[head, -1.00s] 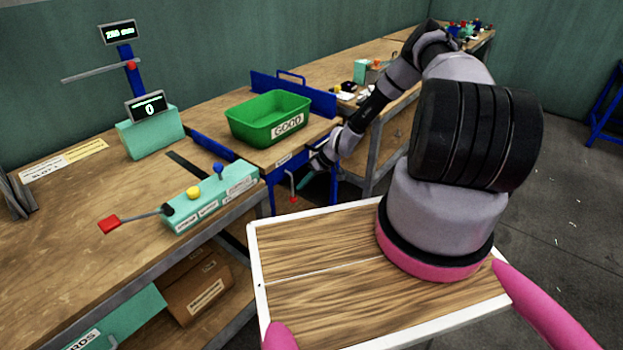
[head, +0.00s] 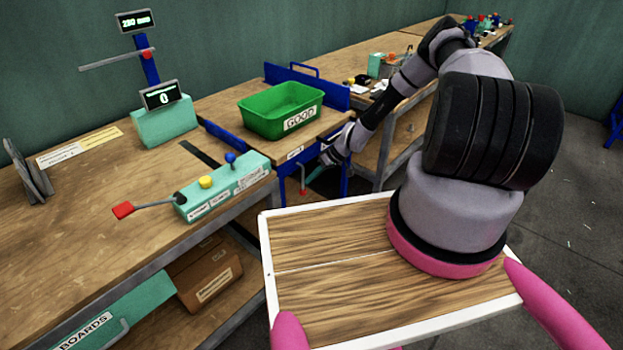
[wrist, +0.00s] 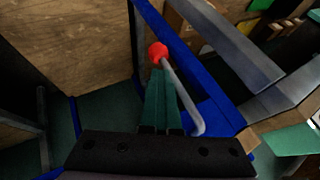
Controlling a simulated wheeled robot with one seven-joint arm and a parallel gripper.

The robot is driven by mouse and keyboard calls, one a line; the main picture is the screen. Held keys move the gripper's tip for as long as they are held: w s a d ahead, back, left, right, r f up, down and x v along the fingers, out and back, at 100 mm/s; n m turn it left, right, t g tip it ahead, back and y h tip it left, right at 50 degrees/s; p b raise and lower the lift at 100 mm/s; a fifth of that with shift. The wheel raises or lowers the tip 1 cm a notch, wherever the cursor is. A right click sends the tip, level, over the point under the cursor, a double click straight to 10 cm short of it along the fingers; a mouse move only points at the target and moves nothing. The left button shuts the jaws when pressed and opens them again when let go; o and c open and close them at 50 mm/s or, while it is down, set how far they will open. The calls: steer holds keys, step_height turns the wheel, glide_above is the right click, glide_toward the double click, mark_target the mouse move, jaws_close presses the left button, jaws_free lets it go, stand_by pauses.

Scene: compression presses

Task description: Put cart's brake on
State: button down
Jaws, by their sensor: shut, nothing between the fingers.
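The cart has a blue frame (head: 280,183) and a wooden top carrying a green bin labelled GOOD (head: 265,122). Its brake lever, a thin grey rod with a red knob (head: 303,191), hangs at the near end below the top. In the wrist view the red knob (wrist: 158,55) is just beyond my fingertips, and the grey rod runs down to the right beside the fingers. My gripper (head: 311,180) is shut and empty, its teal fingers pointing at the lever; the fingers also show in the wrist view (wrist: 160,78). I cannot tell whether they touch the knob.
A workbench (head: 90,215) stands left, with a teal control box (head: 222,187) and its red-ended lever (head: 123,210) jutting over it. A bench with grey legs (head: 385,165) stands behind my arm. Open floor lies at the right.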

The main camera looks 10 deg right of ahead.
steer(key=shift+a, duration=0.1)
steer(key=s+a+m+g+y, duration=0.1)
steer(key=s+a+y, duration=0.2)
steer(key=a, duration=0.2)
steer(key=shift+s+r+g, duration=0.3)
steer(key=shift+r+g, duration=0.05)
steer(key=shift+g, duration=0.05)
stand_by(0.4)
steer(key=shift+s+r, duration=0.1)
stand_by(1.0)
stand_by(1.4)
